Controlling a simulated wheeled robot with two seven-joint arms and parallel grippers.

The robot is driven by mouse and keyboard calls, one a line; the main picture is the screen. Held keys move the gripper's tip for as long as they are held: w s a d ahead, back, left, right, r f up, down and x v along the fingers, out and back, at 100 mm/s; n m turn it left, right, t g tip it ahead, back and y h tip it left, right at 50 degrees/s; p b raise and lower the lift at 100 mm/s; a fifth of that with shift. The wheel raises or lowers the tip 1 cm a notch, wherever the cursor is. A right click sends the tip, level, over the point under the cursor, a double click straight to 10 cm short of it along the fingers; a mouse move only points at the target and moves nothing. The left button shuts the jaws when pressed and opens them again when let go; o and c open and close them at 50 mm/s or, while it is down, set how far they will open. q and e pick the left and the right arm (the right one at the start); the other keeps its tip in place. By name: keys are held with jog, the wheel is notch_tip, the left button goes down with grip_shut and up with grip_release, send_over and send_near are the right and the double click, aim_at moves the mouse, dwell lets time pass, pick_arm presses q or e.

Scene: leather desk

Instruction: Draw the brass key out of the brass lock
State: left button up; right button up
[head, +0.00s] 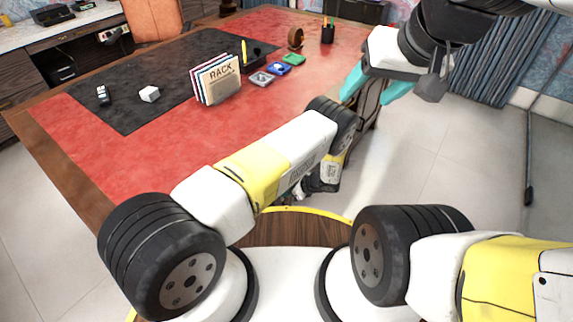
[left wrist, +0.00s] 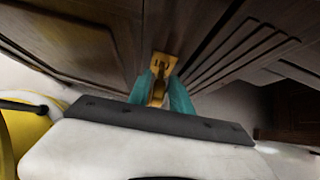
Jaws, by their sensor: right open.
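In the left wrist view the brass lock (left wrist: 165,62) is a small brass plate on a dark wooden panelled face. Below it, a brass piece that looks like the key (left wrist: 157,92) lies between the teal fingers of my left gripper (left wrist: 160,90). The fingers are on both sides of the key, but I cannot tell whether they press on it. The key's far end is hidden at the lock. In the head view the lock, key and left fingertips are hidden around my left arm. My right gripper (head: 373,92) is open and empty, beyond the desk's right edge.
A chair (head: 152,20) stands behind.

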pick_arm(q)
jog(key=shift+c, duration=0.3)
grip_shut()
jog(key=shift+s+d, duration=0.15)
jog(key=shift+d, duration=0.05)
jog(key=shift+s+d+f, duration=0.1)
jog(key=shift+s+d, duration=0.4)
jog(key=shift+d, duration=0.3)
jog(key=shift+s+d+f, duration=0.1)
jog(key=shift+s+d, duration=0.35)
jog(key=shift+d, duration=0.35)
jog(key=shift+s+d, duration=0.1)
jog(key=shift+d, duration=0.1)
jog(key=s+d, duration=0.2)
jog(key=d, duration=0.1)
jog(key=s+d, duration=0.1)
jog(key=d, duration=0.1)
jog(key=shift+f, duration=0.3)
jog(key=shift+w+a, duration=0.1)
jog(key=shift+a, duration=0.05)
